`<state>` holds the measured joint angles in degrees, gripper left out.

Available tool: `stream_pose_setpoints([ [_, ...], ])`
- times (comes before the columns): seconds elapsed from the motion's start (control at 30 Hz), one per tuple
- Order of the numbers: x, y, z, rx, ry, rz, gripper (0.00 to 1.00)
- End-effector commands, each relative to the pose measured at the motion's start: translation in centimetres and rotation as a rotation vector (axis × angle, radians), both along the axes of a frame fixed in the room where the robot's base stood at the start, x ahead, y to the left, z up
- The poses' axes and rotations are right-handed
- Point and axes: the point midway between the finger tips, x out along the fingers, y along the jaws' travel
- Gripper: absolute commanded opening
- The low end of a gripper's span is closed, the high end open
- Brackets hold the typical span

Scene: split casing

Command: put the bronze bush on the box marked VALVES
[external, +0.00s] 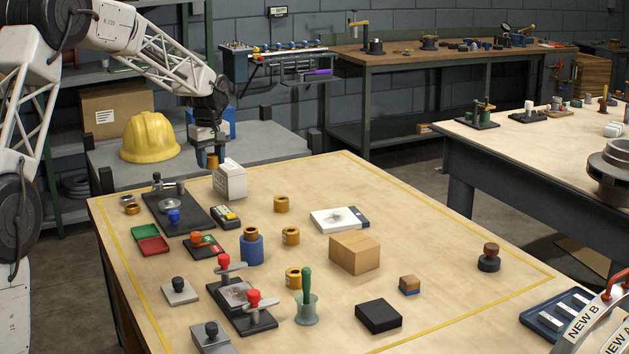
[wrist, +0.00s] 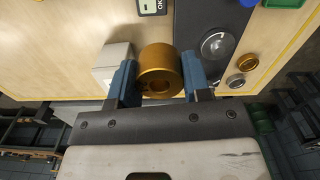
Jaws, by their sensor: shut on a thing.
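My gripper (external: 208,152) is shut on a bronze bush (external: 213,162) and holds it in the air near the far left edge of the table. In the wrist view the bush (wrist: 160,58) sits between the two blue fingers of my gripper (wrist: 158,70), its bore showing. A white box (external: 230,182) stands on the table just below and to the right of the held bush. The box also shows in the wrist view (wrist: 112,58), left of the bush and partly behind the left finger. Its marking is too small to read.
Several similar bushes stand on the table, one (external: 281,204) right of the white box and one on a blue cylinder (external: 251,250). A dark fixture plate (external: 180,218) lies left of the box.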

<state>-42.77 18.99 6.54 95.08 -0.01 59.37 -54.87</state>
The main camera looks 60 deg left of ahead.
Motion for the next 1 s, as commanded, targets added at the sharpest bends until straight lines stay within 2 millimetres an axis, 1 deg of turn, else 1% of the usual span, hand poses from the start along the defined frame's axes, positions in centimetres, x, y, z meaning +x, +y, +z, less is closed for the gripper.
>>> stream_pose_setpoints([
  [0.03,-0.7,0.5,0.1,0.001,-0.001,0.002,0.1],
  [0.1,-1.5,0.9,0.2,0.001,-0.001,0.0,0.1],
  [0.3,-2.4,1.4,0.2,0.001,-0.001,-0.002,0.1],
  [0.73,-2.2,1.6,0.2,0.0,-0.001,-0.002,0.1],
  [0.87,-1.7,2.0,0.1,0.0,0.0,-0.002,0.1],
  [1.0,-0.7,2.9,-0.1,0.0,0.001,-0.002,0.1],
])
